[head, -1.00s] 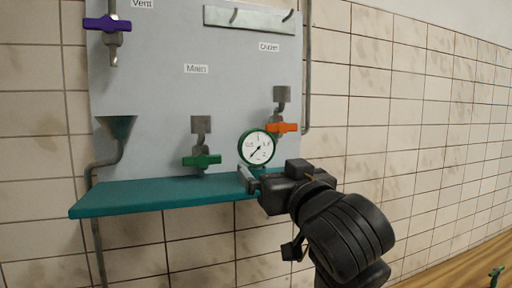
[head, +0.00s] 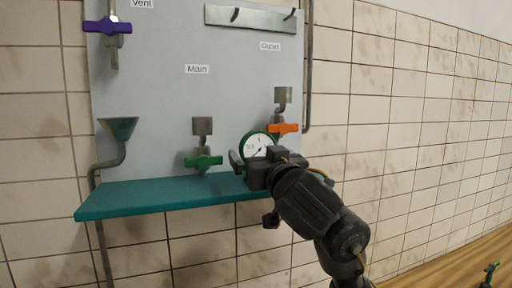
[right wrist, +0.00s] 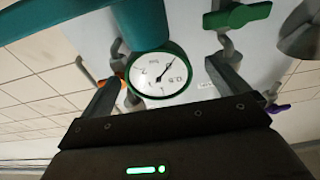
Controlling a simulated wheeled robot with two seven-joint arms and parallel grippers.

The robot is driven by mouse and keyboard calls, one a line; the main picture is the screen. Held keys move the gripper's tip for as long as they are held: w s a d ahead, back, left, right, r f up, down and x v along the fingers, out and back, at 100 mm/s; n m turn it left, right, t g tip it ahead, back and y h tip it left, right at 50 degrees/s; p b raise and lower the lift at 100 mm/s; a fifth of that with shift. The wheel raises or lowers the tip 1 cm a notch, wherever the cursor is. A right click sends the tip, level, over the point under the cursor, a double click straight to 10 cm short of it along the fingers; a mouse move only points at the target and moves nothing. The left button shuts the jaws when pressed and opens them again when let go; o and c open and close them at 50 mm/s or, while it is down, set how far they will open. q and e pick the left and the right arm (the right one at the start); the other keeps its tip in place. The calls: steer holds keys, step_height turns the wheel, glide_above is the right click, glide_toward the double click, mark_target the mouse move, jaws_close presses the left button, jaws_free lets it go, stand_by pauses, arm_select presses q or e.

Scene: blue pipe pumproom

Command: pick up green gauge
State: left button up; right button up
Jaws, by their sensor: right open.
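The green gauge (head: 257,142), a round white dial with a green rim, stands at the right end of the teal shelf (head: 150,197). Its lower part is hidden behind my right gripper (head: 256,160) in the head view. In the right wrist view the gauge (right wrist: 160,75) shows between the two fingers of my right gripper (right wrist: 163,80), which are open with a gap on each side of it. I cannot tell how deep the fingers reach around it. My left gripper is in neither view.
A green valve handle (head: 203,162) is left of the gauge and an orange handle (head: 284,128) is close above right. A funnel (head: 118,128) and purple handle (head: 107,26) are at the left of the grey panel (head: 160,100). The shelf's middle is clear.

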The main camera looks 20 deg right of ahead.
mark_target(260, 147)
steer(key=shift+w+d+r, duration=0.15)
steer(key=shift+w, duration=1.4)
steer(key=c, duration=1.2)
steer(key=shift+o, duration=0.2)
steer(key=shift+r, duration=0.15)
steer(key=shift+r, duration=0.6)
steer(key=s+a+r+b, duration=0.8)
steer(key=s+a+r, duration=0.1)
steer(key=s+r, duration=0.1)
steer(key=shift+s+a+r+b, duration=0.25)
steer(key=shift+s+r+b, duration=0.05)
steer(key=shift+r, duration=0.45)
